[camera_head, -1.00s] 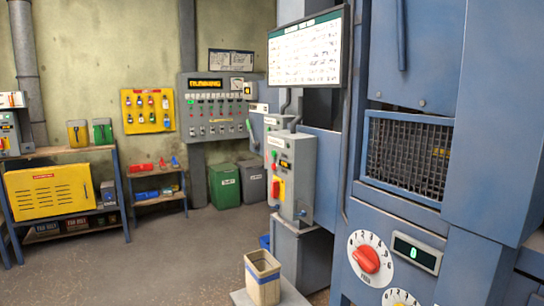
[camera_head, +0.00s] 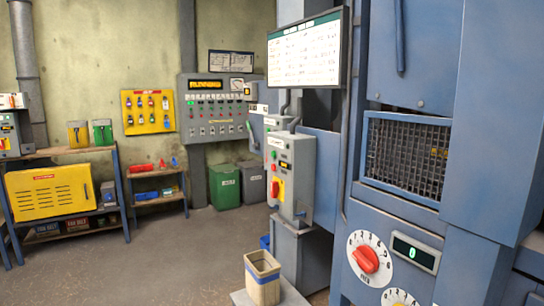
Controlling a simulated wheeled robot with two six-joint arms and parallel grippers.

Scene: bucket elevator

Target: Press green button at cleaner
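No part labelled as the cleaner can be read in this view. A large blue machine (camera_head: 480,110) fills the right side, with a mesh grille (camera_head: 407,152), a red dial (camera_head: 366,259) and a small display showing a green 0 (camera_head: 415,253). A grey control box (camera_head: 292,180) with a red and yellow switch (camera_head: 277,189) stands left of it. A grey wall panel (camera_head: 214,106) at the back has a lit yellow display and rows of small buttons, some green. Which green button belongs to the cleaner cannot be told. Neither gripper is in view.
An open bin with a blue band (camera_head: 262,279) stands low in front of the control box. A yellow cabinet (camera_head: 50,191) sits in a shelf at left. Green (camera_head: 224,186) and grey (camera_head: 252,182) bins stand at the back wall. The floor (camera_head: 150,255) at left is clear.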

